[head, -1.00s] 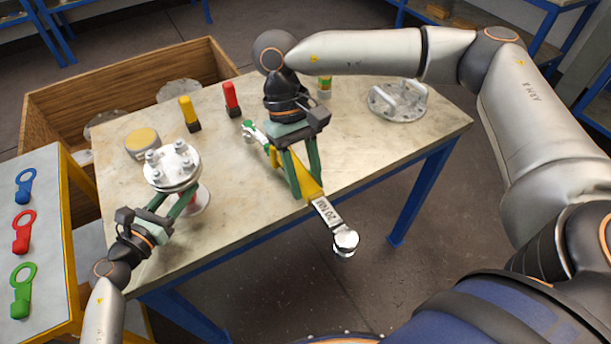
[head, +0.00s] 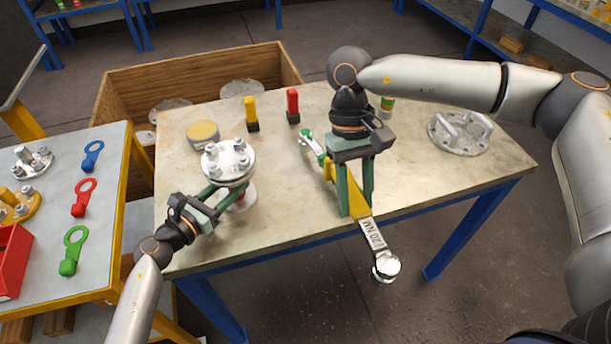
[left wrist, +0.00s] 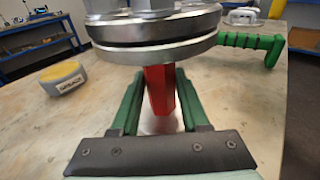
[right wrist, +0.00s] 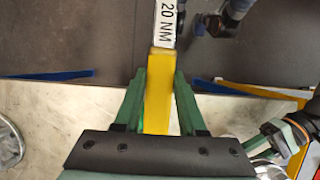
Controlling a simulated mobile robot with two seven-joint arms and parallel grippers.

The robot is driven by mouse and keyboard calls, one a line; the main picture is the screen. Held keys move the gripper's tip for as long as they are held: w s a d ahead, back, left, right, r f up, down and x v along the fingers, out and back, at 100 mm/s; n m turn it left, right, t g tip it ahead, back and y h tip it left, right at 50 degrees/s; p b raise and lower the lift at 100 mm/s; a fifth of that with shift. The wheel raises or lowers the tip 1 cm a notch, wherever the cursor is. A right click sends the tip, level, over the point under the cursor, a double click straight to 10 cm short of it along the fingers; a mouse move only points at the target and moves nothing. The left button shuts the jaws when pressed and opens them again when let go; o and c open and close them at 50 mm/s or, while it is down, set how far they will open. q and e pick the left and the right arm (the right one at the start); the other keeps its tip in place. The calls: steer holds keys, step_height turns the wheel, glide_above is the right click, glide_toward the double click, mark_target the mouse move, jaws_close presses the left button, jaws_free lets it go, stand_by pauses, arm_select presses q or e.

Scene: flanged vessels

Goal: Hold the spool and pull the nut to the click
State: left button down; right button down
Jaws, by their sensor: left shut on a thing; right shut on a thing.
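The spool (head: 228,162) stands upright at the table's left front, its grey top flange carrying several bolts and nuts. My left gripper (head: 232,193) is shut on its red neck (left wrist: 159,92) just below the flange. My right gripper (head: 355,203) is shut on the yellow shaft of a torque wrench (right wrist: 158,95), fingers pointing down. The wrench has a green end towards the back of the table and a label reading "20 NM", perhaps with another digit before it. Its silver socket end (head: 386,265) hangs beyond the front edge, apart from the spool and nuts.
A grey disc with handles (head: 460,132) lies at the table's right. A side table at left holds blue, red and green ring tags (head: 76,250). A wooden crate (head: 125,95) stands behind.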

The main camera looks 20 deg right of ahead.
steer(key=w+a+r+m+t+y, duration=0.2)
steer(key=w+a+r+m, duration=0.35)
steer(key=w+m, duration=0.3)
steer(key=w+a+r+m+t+y, duration=0.25)
steer(key=w+a+r+m, duration=0.35)
steer(key=m, duration=0.4)
steer(key=shift+n, duration=0.25)
steer(key=shift+w+d+f, duration=0.15)
steer(key=shift+d+f, duration=0.05)
steer(key=shift+f, duration=0.65)
steer(key=shift+w+d+f, duration=0.1)
steer(key=shift+d+f, duration=0.15)
steer(key=shift+f, duration=0.55)
steer(key=shift+w+d+f, duration=0.15)
steer(key=shift+d+f, duration=0.05)
steer(key=shift+f, duration=0.65)
steer(key=shift+f, duration=0.2)
steer(key=shift+f, duration=1)
